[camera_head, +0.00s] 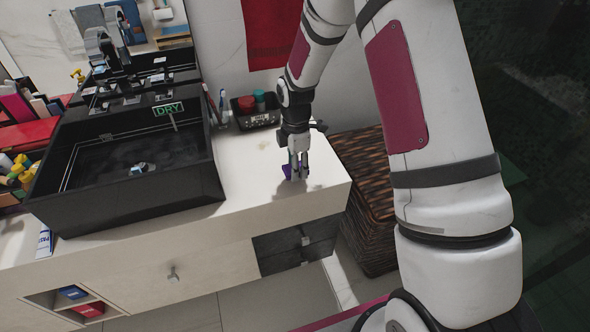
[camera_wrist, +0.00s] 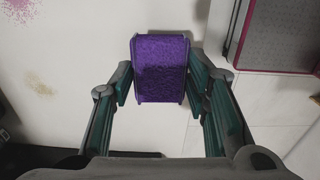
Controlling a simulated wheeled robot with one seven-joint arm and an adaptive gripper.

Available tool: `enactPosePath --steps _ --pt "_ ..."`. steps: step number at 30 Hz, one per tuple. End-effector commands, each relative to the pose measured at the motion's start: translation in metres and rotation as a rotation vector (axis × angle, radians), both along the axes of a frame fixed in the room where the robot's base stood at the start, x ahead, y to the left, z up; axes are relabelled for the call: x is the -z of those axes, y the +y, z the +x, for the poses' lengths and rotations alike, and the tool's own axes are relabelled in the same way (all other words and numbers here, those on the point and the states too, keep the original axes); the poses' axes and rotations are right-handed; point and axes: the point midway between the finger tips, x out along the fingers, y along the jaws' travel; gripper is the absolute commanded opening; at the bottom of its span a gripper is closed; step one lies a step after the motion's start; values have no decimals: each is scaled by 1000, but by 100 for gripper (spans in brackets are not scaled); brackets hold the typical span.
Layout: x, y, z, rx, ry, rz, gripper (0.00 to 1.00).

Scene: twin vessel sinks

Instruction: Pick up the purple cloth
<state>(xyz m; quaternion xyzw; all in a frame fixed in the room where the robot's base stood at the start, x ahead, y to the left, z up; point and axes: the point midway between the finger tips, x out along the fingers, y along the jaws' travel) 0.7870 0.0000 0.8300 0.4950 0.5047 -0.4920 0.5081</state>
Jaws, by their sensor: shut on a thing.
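The purple cloth (camera_wrist: 161,68) looks like a small textured rectangular pad in the wrist view. It sits between the two fingers of my gripper (camera_wrist: 160,88), which touch it on its left and right sides. My gripper (camera_head: 295,172) points down there, at the right part of the white counter (camera_head: 245,185). The fingers hide part of the cloth in the head view. I cannot tell whether the cloth touches the counter.
A black vessel sink (camera_head: 130,190) with a "DRY" label stands left of my gripper. A black tray (camera_head: 256,118) with small containers stands behind it. A woven basket (camera_head: 365,190) stands right of the counter's edge. The counter front around my gripper is clear.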

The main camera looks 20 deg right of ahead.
Motion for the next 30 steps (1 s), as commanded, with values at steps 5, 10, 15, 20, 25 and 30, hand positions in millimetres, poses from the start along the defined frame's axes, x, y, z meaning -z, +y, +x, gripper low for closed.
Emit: enactPosePath --steps 5,10,15,20,25,30 --pt "-3 8 -47 -3 9 0 24" --pt "-7 16 -90 -5 8 0 24" --pt "-10 22 -125 -4 8 0 24" --pt "-11 26 -143 -2 7 0 24" --pt "-12 27 -151 -2 6 1 24" --pt "-12 27 -152 -1 6 1 24"
